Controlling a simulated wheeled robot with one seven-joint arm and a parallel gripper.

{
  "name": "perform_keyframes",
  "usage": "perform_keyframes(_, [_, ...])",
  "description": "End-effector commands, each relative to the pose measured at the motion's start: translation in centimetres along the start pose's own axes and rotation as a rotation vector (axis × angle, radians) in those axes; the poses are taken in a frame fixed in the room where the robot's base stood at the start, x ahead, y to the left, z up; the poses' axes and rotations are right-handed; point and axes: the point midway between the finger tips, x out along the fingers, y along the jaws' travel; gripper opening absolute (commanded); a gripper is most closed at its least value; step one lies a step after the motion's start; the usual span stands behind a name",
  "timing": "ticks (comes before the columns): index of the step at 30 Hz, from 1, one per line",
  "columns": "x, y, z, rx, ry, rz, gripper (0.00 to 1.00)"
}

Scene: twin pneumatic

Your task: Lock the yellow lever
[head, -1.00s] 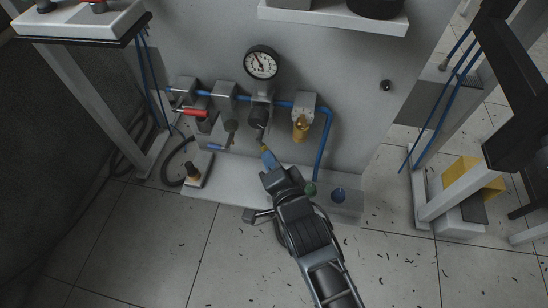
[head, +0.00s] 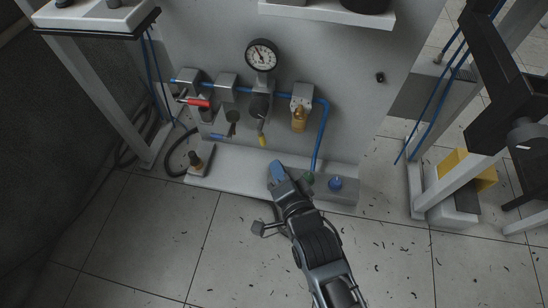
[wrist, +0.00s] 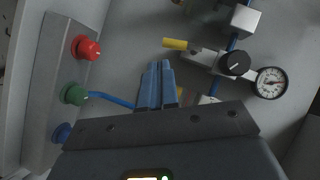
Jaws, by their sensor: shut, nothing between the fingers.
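The yellow lever (head: 262,140) hangs down from the valve below the gauge, at the middle of the panel in the head view. Its yellow end also shows in the wrist view (wrist: 175,43), pointing left, above and just right of my fingertips. My gripper (head: 276,167) is below the lever and apart from it in the head view, in front of the panel's base ledge. In the wrist view my gripper (wrist: 159,66) has its two blue fingers together, with nothing between them. The lever's contact with anything is not seen.
A red lever (head: 199,102), a blue lever (head: 217,137) and a brass-coloured filter (head: 299,119) are near the lever on the panel. A pressure gauge (head: 262,55) is above. Red (wrist: 88,48) and green (wrist: 73,94) knobs are at the left in the wrist view. Blue tubing (head: 321,140) runs down at the right.

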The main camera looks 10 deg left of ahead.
Motion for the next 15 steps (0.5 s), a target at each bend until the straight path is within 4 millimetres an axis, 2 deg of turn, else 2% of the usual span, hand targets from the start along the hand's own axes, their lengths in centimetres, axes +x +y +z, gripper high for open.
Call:
perform_keyframes(1, [-1.1, -0.1, 0.1, 0.001, -0.002, 0.001, 0.0])
perform_keyframes(9, [-5.5, 0.8, 0.1, 0.0, -0.001, 0.0, 0.0])
perform_keyframes(15, [-7.1, 1.2, 0.2, 0.0, 0.0, -0.001, 0.0])
